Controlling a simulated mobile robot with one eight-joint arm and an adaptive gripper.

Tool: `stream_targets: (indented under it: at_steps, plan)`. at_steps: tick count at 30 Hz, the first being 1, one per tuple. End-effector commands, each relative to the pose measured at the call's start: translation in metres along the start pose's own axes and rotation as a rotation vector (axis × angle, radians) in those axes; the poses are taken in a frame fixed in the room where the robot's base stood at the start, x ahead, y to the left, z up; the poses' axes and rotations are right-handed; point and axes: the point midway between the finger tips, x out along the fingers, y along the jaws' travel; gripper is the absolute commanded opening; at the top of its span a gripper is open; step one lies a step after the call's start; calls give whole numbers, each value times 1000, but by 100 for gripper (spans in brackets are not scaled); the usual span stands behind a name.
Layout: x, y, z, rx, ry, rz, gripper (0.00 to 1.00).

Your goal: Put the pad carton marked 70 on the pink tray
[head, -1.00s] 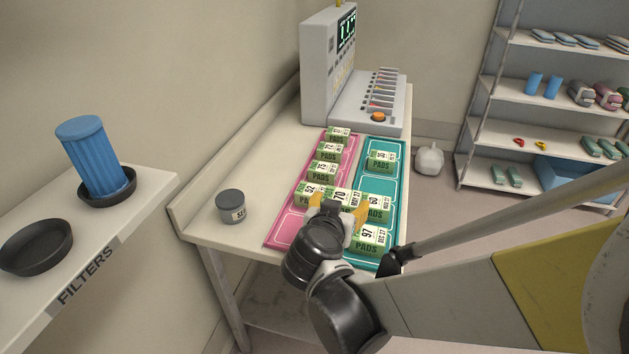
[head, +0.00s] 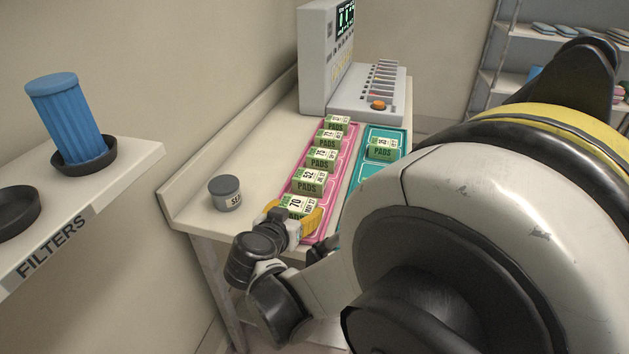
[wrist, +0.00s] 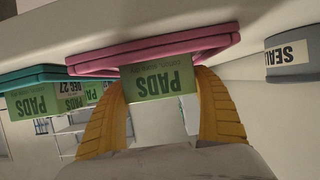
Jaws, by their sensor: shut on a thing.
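The pad carton marked 70 (head: 297,203) is green with a white label. My gripper (head: 294,213) has its yellow fingers shut on it, at the near end of the pink tray (head: 336,185). In the wrist view the carton (wrist: 158,80) sits between both fingers, with its face against or very close to the pink tray (wrist: 200,42); I cannot tell whether it bears on the tray. The pink tray also holds a row of several green cartons, the nearest marked 52 (head: 309,181).
The teal tray (head: 361,172) lies to the right, partly hidden by my arm, with a carton (head: 383,148) at its far end. A grey jar (head: 225,192) stands left of the pink tray. A monitor unit (head: 330,60) stands at the back. A filter shelf (head: 110,185) is at left.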

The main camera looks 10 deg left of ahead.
Motion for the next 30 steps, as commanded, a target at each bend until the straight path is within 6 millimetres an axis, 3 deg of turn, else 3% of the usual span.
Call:
stream_targets:
  at_steps: [6,7,9,20,23,30]
  plan:
    - [1,0,2,0,0,0,37]
    - [1,0,1,0,0,0,83]
    - [0,0,1,0,0,0,99]
    - [-2,0,-3,-1,0,-1,99]
    - [-17,-2,-3,-2,0,-4,99]
    - [-72,-1,-4,-3,0,-4,99]
